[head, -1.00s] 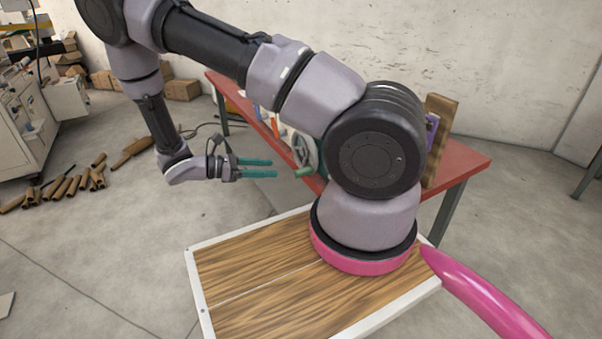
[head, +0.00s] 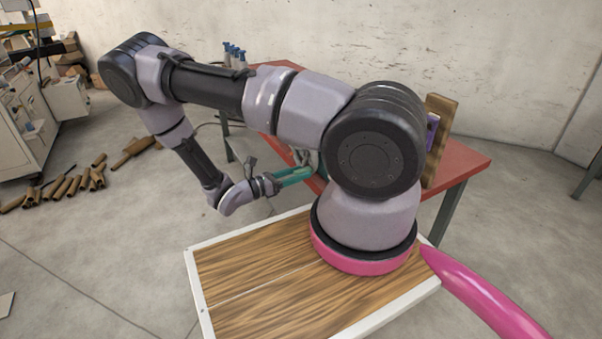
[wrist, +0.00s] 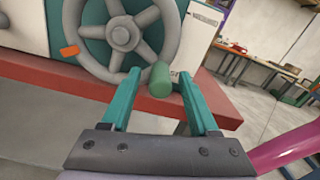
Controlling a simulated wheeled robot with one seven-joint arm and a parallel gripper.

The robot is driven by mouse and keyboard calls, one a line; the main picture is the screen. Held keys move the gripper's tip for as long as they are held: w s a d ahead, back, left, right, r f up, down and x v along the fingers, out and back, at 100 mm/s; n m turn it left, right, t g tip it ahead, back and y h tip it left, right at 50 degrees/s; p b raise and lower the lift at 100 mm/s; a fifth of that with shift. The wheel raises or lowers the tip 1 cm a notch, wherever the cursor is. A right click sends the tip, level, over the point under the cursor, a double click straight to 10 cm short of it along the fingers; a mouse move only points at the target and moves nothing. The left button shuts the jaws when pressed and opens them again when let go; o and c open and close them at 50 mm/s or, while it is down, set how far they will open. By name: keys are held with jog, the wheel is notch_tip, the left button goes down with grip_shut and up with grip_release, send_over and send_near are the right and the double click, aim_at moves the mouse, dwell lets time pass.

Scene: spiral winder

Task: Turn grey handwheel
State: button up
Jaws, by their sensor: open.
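The grey handwheel (wrist: 165,42) fills the upper middle of the wrist view, with spokes, a round hub and a green handle (wrist: 160,80) at its lower right rim. My gripper (wrist: 157,80) has two teal fingers, spread open, with the handle between or just beyond their tips. I cannot tell whether either finger touches it. In the head view my gripper (head: 296,176) reaches toward the front of the red table, and the wheel is mostly hidden behind my arm.
The red table (head: 459,160) carries the machine, with an orange part (wrist: 70,51) left of the wheel. Blue-topped bottles (head: 234,54) stand at the table's far left. Cardboard tubes (head: 75,185) lie on the floor at left.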

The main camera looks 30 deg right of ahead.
jog(key=shift+d, duration=0.65)
grip_shut()
dwell(1.0)
